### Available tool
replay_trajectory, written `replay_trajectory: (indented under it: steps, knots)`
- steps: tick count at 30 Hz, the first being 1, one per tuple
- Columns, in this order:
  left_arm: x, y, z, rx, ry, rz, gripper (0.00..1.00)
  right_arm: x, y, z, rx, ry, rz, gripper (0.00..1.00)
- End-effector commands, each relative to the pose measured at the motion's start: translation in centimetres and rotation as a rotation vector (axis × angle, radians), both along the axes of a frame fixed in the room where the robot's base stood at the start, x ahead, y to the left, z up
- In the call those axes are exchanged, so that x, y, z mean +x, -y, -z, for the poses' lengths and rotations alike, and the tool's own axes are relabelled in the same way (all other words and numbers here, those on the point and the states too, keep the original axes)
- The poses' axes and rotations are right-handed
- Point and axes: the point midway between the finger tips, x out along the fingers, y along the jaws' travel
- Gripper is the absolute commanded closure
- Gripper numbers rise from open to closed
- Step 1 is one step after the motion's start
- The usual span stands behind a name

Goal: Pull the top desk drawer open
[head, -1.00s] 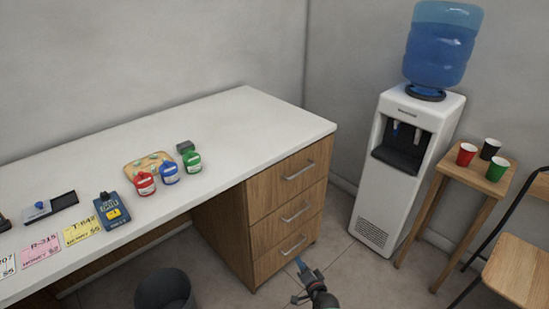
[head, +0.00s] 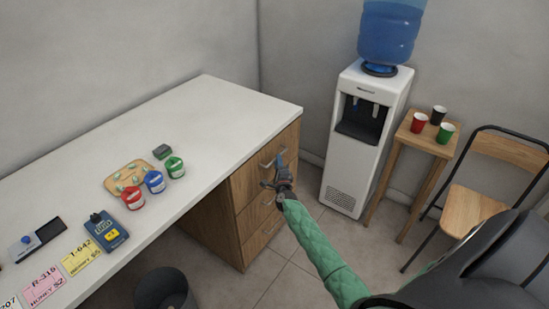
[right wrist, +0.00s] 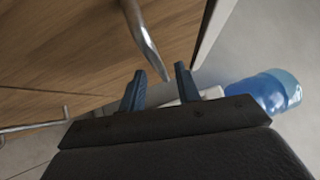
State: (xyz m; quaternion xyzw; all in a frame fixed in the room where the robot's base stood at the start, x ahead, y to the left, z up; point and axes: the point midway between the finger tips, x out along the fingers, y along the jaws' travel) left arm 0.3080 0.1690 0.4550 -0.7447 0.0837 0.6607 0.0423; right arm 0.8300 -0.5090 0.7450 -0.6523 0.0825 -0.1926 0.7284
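The top drawer (head: 247,184) is a wooden front directly under the white desk top, and it looks shut and flush. Its metal bar handle (head: 268,164) is partly covered by my right gripper (head: 280,163). In the right wrist view the drawer front (right wrist: 70,40) fills the upper left, and the handle (right wrist: 146,42) reaches down toward the gap between my fingertips (right wrist: 160,82). The two blue fingers are apart, with the handle's end near the gap; I cannot tell whether they touch it. My left gripper is out of view.
Two lower drawers with handles sit below; one handle (right wrist: 35,127) shows in the wrist view. A water cooler (head: 362,140) and a small wooden table (head: 423,141) with cups stand right of the desk (head: 215,110). A folding chair (head: 470,207) is farther right. Floor before the drawers is clear.

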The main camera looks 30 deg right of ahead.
Motion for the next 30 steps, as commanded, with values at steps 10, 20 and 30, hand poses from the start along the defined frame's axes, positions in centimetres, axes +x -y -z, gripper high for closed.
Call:
replay_trajectory:
  steps: [10,20,30]
  knots:
    - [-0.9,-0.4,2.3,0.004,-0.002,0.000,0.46,2.9,1.3,-0.5,-0.003,-0.001,0.000,0.67]
    - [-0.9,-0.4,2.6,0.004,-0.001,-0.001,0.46,3.2,1.4,-0.4,-0.003,-0.002,-0.001,0.67]
    - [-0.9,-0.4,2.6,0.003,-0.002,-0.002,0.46,3.2,1.4,-0.4,-0.002,-0.002,0.000,1.00]
